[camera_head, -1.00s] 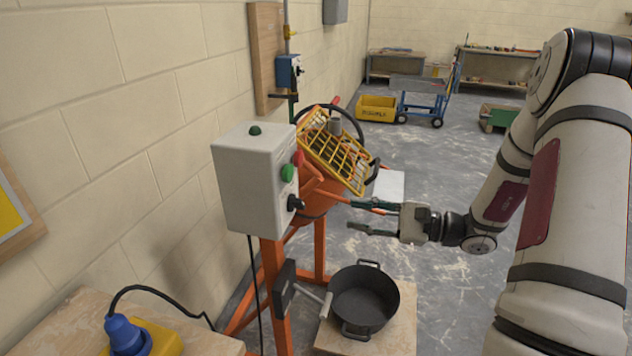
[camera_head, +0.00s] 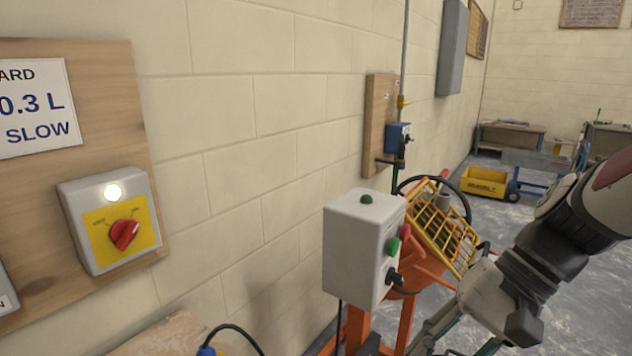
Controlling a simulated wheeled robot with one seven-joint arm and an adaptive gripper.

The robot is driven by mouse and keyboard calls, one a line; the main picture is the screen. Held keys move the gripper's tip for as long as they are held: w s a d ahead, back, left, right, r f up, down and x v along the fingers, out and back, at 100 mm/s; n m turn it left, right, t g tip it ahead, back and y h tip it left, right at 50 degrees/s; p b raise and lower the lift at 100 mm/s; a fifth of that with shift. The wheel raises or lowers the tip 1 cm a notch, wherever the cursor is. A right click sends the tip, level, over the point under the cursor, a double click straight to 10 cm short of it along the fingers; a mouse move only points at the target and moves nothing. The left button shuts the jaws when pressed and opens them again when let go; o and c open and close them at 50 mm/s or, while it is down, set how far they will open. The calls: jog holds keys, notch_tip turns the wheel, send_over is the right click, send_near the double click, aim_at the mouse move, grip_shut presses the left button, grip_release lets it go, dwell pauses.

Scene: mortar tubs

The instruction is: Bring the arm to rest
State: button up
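My arm comes in from the right edge, and my gripper (camera_head: 452,344) hangs at the bottom, right of the middle, pointing down and to the left. Its two fingers are spread apart, with nothing seen between them; the tips run close to the bottom edge of the picture. It is in front of and to the right of the orange mixer stand (camera_head: 404,322), below the yellow guard grid (camera_head: 444,236). I cannot tell whether the gripper touches the stand.
A grey control box (camera_head: 354,250) with green buttons is by the mixer. A wall switch box (camera_head: 108,222) with a red knob and lit lamp is at left. A blue tap-like box (camera_head: 397,138) is on a wooden board. A yellow bin (camera_head: 484,184) and open floor lie behind.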

jog(key=s+d+r+n+t+h, duration=0.4)
jog(key=s+r+n+t+h, duration=0.1)
jog(key=s+h, duration=0.1)
jog(key=shift+s+d+r+h, duration=0.2)
jog(key=shift+s+d+h, duration=0.05)
jog(key=shift+s+h, duration=0.2)
jog(key=shift+c, duration=0.6)
dwell(0.9)
